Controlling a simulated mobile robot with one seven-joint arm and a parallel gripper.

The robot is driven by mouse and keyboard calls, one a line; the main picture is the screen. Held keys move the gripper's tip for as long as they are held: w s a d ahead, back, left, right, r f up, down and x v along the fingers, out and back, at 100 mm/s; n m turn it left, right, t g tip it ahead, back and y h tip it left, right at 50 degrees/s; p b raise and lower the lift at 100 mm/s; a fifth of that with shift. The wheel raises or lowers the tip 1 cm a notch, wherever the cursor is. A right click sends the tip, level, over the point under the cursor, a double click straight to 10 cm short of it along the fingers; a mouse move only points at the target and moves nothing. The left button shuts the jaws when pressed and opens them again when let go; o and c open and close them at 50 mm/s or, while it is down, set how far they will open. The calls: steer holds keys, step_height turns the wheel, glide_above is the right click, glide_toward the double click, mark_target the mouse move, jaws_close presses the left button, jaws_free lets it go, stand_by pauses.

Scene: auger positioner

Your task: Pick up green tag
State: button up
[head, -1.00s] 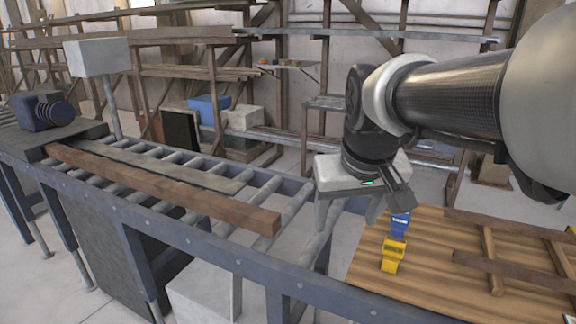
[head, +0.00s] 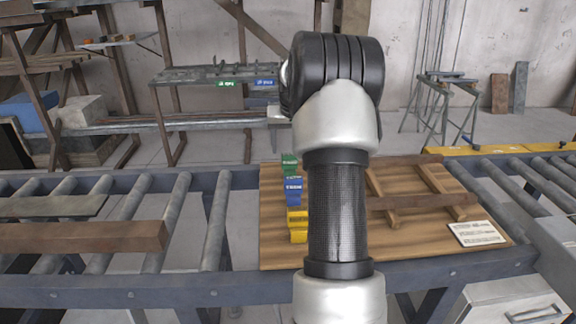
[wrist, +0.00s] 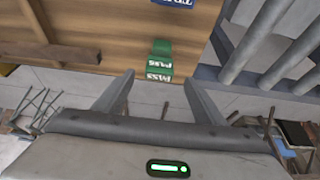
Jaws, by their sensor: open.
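The green tag (head: 289,164) stands at the far end of a short row on the wooden board (head: 275,254), just left of my arm in the head view. In the wrist view the green tag (wrist: 161,48) shows white PASS lettering and lies near the board's edge. My gripper (wrist: 159,79) is open, its two fingers on either side of the tag's lower part in the picture. No contact shows, and I cannot tell the height gap. In the head view my arm hides the gripper.
A blue tag (head: 292,192) and a yellow tag (head: 297,222) stand nearer in the same row. A wooden frame (head: 420,195) and a white label plate (head: 476,233) lie on the board. A brown beam (head: 85,237) lies on the rollers at left.

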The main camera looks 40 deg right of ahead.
mark_target(289, 155)
steer(key=x, duration=0.5)
steer(key=shift+w+d+f, duration=0.1)
steer(key=shift+w+f, duration=0.1)
steer(key=shift+f, duration=0.15)
steer(key=p+x, duration=0.1)
steer(key=x, duration=0.4)
steer(key=shift+w+d, duration=0.15)
steer(key=c, duration=1.1)
